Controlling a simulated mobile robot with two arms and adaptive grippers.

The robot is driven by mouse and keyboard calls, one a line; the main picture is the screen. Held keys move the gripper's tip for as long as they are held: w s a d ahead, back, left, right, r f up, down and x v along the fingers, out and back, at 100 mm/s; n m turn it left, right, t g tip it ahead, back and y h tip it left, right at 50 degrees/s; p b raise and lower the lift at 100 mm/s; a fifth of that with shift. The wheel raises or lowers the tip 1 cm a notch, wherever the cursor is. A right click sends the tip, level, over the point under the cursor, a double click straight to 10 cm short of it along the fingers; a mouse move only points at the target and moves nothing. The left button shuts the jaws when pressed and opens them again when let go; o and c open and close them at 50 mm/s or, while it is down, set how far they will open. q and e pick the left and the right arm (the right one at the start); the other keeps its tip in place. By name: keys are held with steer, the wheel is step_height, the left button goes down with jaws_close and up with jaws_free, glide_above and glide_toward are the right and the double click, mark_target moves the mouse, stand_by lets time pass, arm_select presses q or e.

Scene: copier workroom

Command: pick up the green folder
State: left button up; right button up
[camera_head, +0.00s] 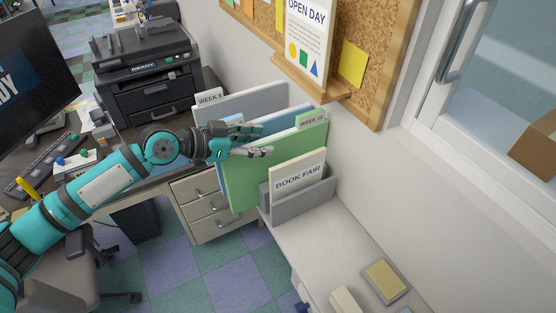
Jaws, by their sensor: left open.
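The green folder (245,182) stands upright in the middle of the view, with a tab reading "WEEK 10" at its upper right. It stands among other folders, behind a cream "BOOK FAIR" card (298,179). My left gripper (268,140) reaches in from the left at the folder's top edge. Its two fingers are spread apart, one on the far side towards the blue folder and one in front of the green folder. I cannot tell whether the fingers touch it. My right gripper is not in view.
A grey holder (303,202) holds the card on a pale counter (325,236). A blue folder (278,124) and a grey "WEEK 5" folder (240,102) stand behind. A printer (146,75) is at the upper left. A corkboard (365,40) hangs above on the wall.

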arm_select(q)
steer(key=shift+x, duration=1.3)
jaws_close()
steer(key=shift+r, duration=0.1)
